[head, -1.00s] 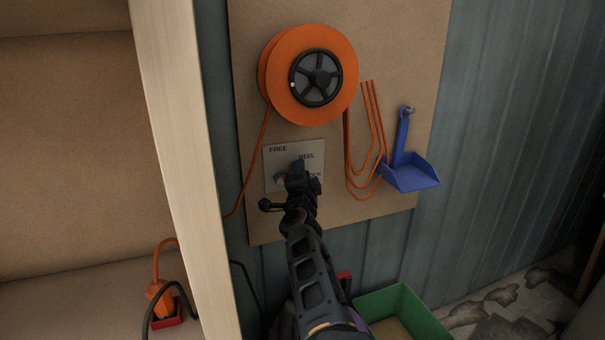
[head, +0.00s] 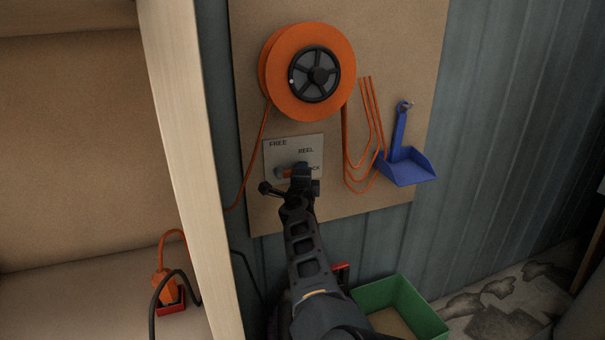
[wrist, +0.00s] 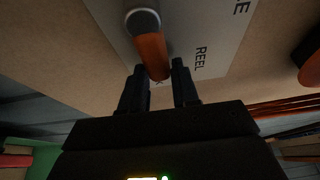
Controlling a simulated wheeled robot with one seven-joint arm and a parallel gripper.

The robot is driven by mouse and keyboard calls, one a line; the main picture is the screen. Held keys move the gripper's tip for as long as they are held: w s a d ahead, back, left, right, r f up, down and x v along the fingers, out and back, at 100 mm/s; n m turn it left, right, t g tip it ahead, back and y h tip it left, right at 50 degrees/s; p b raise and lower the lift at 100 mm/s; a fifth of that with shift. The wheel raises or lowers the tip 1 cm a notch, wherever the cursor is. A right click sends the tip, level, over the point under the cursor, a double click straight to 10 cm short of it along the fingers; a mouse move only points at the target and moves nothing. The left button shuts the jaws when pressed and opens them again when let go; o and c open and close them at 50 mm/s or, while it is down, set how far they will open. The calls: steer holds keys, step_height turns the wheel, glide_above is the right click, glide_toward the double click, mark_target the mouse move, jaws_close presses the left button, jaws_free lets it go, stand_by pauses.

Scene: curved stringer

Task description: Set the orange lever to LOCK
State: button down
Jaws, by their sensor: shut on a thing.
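The orange lever (head: 287,173) is on a pale label plate (head: 273,153) with FREE at upper left, REEL at right and a partly covered LOCK label lower right. Its grey pivot also shows in the wrist view (wrist: 143,20). The lever points right from the pivot, toward the LOCK lettering. My gripper (head: 301,171) is at the lever's free end and covers it in the head view. In the wrist view my gripper (wrist: 160,77) has the orange handle (wrist: 152,55) between its fingertips, shut on it.
An orange cable reel (head: 281,80) hangs on the board above, with orange cable loops (head: 371,130) at right. A blue dustpan (head: 405,165) hangs further right. A wooden post (head: 185,150) stands at left. A green bin (head: 385,293) is below.

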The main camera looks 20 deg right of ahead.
steer(key=shift+f, duration=0.1)
steer(key=c, duration=0.9)
jaws_free()
steer(key=shift+p+v, duration=1.9)
steer(key=shift+v, duration=2)
steer(key=shift+d, duration=0.15)
